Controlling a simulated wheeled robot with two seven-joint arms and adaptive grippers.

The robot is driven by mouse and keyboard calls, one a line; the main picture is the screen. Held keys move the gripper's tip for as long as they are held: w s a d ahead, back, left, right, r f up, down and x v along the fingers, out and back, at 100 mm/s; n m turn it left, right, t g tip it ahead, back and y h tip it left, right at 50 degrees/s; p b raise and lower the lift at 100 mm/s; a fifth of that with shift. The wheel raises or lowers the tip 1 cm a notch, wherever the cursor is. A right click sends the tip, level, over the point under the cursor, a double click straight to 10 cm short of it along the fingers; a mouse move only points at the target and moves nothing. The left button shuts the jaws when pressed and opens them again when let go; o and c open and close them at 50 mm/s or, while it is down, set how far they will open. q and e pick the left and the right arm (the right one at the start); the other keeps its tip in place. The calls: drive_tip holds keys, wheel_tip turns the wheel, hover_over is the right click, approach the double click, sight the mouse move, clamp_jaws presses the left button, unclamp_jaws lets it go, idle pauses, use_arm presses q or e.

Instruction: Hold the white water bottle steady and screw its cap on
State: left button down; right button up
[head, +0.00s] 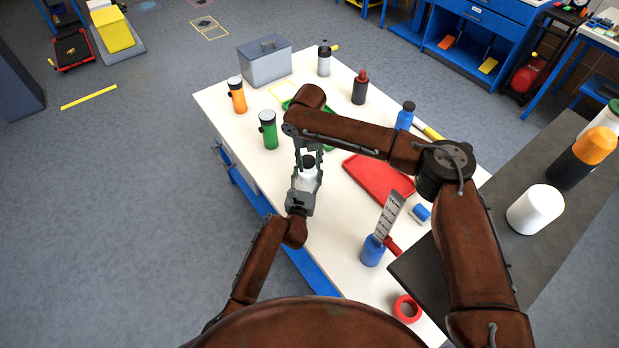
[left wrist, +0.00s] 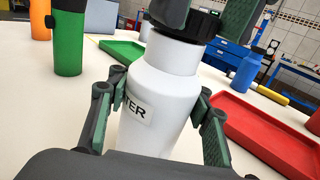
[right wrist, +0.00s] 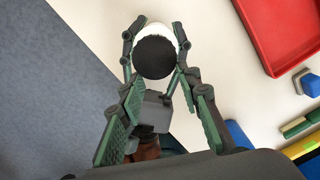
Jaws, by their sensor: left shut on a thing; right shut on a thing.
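The white water bottle (left wrist: 160,92) stands upright, with part of a dark-lettered label showing. My left gripper (left wrist: 160,100) is shut around its body, one finger on each side. The black cap (left wrist: 190,22) sits at the top of the bottle; whether its threads are engaged cannot be seen. My right gripper (right wrist: 155,50) comes from above and is shut on the cap, which shows as a dark disc in the right wrist view (right wrist: 155,57). In the head view the bottle (head: 306,180) is small and partly hidden by both grippers.
A green bottle (head: 269,131) and an orange bottle (head: 238,96) stand at the left of the white table. A red tray (head: 378,185) lies right of the white bottle. A dark raised surface (head: 520,257) is at right.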

drive_tip(key=shift+a, duration=0.15)
drive_tip(key=shift+c, duration=0.9)
drive_tip(key=m, duration=0.3)
drive_tip(key=shift+a, duration=0.4)
drive_tip(key=o, duration=1.3)
drive_tip(key=shift+d, duration=0.1)
drive_tip(key=shift+c, duration=0.2)
drive_tip(key=shift+r, duration=0.1)
wheel_tip(320, 180, up, 4)
drive_tip(key=shift+s+r, duration=0.1)
drive_tip(key=shift+r, duration=0.1)
